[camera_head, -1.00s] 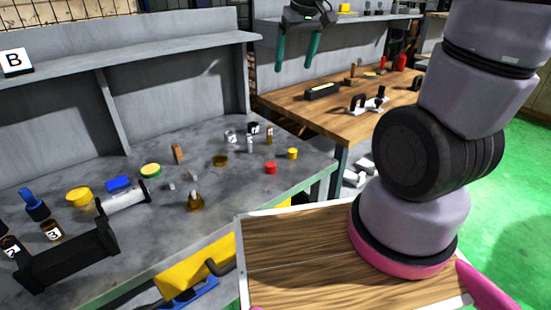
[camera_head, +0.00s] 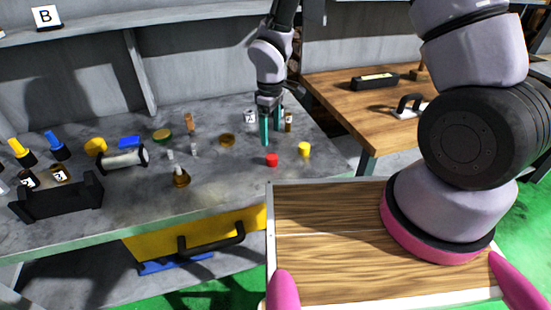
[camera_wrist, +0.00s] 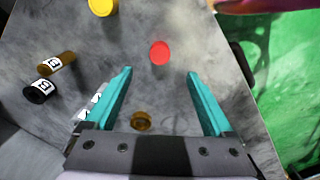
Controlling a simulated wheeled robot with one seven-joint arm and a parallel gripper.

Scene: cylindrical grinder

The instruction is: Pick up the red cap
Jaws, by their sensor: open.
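The red cap (camera_head: 272,160) is a small round disc on the grey workbench, near its right front part. In the wrist view the red cap (camera_wrist: 160,52) lies ahead of the fingertips, about midway between them and not touched. My gripper (camera_head: 271,138) points down over the bench just behind the cap in the head view. Its two teal fingers are spread apart with nothing between them in the wrist view (camera_wrist: 160,75).
A yellow cap (camera_head: 304,149) stands right of the red cap. Labelled bottles (camera_wrist: 52,65) lie to the left in the wrist view. A brown-gold round piece (camera_wrist: 141,120) is near the finger bases. A black rack (camera_head: 60,196) and a grey-white cylinder (camera_head: 122,159) are further left.

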